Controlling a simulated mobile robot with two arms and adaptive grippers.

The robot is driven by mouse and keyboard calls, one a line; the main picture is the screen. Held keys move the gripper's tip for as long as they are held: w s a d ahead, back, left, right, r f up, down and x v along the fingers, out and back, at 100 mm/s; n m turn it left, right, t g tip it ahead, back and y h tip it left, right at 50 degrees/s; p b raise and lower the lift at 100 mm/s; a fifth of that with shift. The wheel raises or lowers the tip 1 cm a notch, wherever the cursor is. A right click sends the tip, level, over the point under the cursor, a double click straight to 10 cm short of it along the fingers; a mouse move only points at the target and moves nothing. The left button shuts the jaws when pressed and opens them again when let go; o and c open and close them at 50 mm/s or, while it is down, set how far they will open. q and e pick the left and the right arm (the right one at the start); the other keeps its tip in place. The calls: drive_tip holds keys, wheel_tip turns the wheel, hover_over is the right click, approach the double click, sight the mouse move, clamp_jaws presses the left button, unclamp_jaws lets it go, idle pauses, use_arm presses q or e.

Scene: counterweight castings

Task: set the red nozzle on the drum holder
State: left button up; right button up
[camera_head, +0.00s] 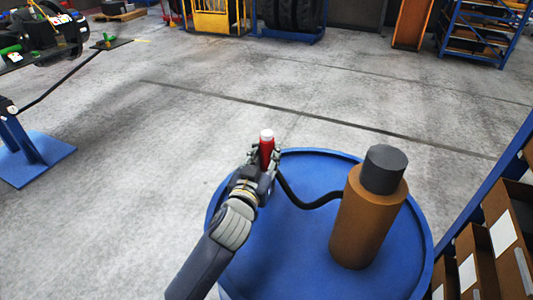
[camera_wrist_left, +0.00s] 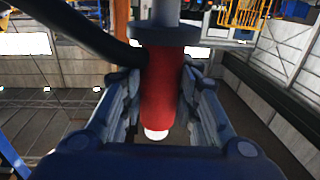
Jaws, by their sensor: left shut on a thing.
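The red nozzle (camera_head: 266,152) with a white tip is upright in the head view, at the far left part of the blue drum's rim (camera_head: 318,153). My left gripper (camera_head: 263,158) is shut around it. In the left wrist view the red nozzle (camera_wrist_left: 163,90) lies between the fingers of my left gripper (camera_wrist_left: 160,115). A dark grey collar (camera_wrist_left: 165,36) and a lighter grey rod (camera_wrist_left: 166,12) are at its end away from the white tip. I cannot tell whether these belong to the holder or whether the nozzle rests in it. My right gripper is not in view.
A brown cylinder (camera_head: 366,225) with a dark grey cap stands on the drum's right side. A black hose (camera_head: 308,204) runs between it and the nozzle area. Shelves with brown boxes (camera_head: 490,262) are close at right.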

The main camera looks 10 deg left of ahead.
use_arm(q)
drive_tip(key=shift+f+b, duration=0.85)
drive_tip(key=shift+f, duration=0.2)
drive_tip(key=o, duration=1)
drive_tip(key=shift+f, duration=0.15)
drive_tip(key=s, duration=0.8)
drive_tip(key=s+a, duration=0.1)
drive_tip(key=s, duration=0.3)
drive_tip(key=shift+r, duration=0.2)
drive_tip(key=shift+f, duration=0.1)
